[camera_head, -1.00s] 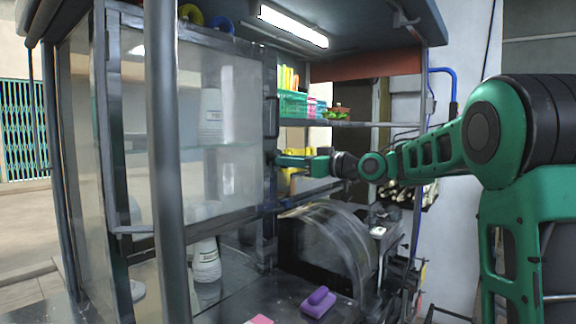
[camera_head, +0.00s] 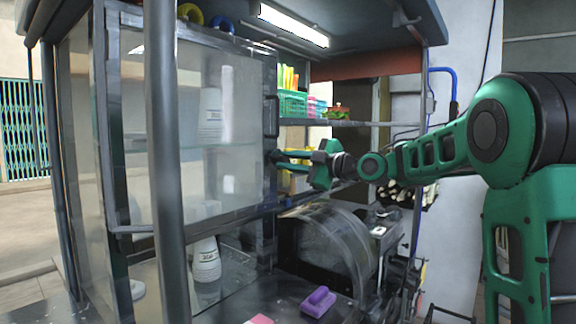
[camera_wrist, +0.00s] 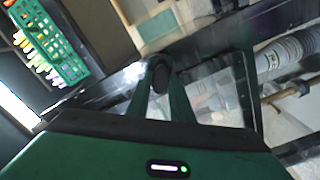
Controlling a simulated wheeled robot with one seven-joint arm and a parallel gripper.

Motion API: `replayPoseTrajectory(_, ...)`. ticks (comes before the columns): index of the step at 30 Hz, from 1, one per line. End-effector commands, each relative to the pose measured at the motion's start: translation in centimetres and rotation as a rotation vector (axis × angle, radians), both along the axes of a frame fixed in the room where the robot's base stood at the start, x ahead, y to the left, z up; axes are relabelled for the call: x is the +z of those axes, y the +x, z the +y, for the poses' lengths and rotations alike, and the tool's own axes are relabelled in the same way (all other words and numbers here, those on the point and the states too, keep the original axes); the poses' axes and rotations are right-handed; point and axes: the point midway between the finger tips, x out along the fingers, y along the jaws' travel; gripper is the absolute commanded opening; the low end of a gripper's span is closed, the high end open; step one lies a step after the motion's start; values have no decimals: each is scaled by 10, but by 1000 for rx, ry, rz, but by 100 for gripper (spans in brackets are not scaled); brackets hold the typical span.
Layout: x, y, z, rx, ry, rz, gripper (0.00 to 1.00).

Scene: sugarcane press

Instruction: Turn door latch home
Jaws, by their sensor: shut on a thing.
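The glazed cabinet door (camera_head: 190,223) stands at the left in the head view, its dark frame upright and a black handle (camera_head: 272,117) on its right edge. My gripper (camera_head: 275,157) is at that edge, below the handle, with its jaws closed at the door latch. The latch is very small in the head view and mostly covered by the fingers. In the wrist view my gripper's two green fingers (camera_wrist: 157,72) meet around a dark, rounded latch knob (camera_wrist: 155,79) against the dark frame. The exact latch angle cannot be told.
A green basket (camera_head: 292,104) stands on a shelf right of the door. A curved clear cover (camera_head: 335,245) of the press sits below my arm. A purple block (camera_head: 318,301) lies on the counter. A grey post (camera_head: 165,180) stands before the door.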

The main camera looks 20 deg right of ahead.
Motion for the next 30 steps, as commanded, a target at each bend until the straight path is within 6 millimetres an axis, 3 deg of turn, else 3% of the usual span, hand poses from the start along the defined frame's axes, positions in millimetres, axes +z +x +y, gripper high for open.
replayPoseTrajectory(15, -4, 1, -3, -6, -358, -256, 0)
replayPoseTrajectory(30, -6, 0, -2, -4, -504, -358, 0)
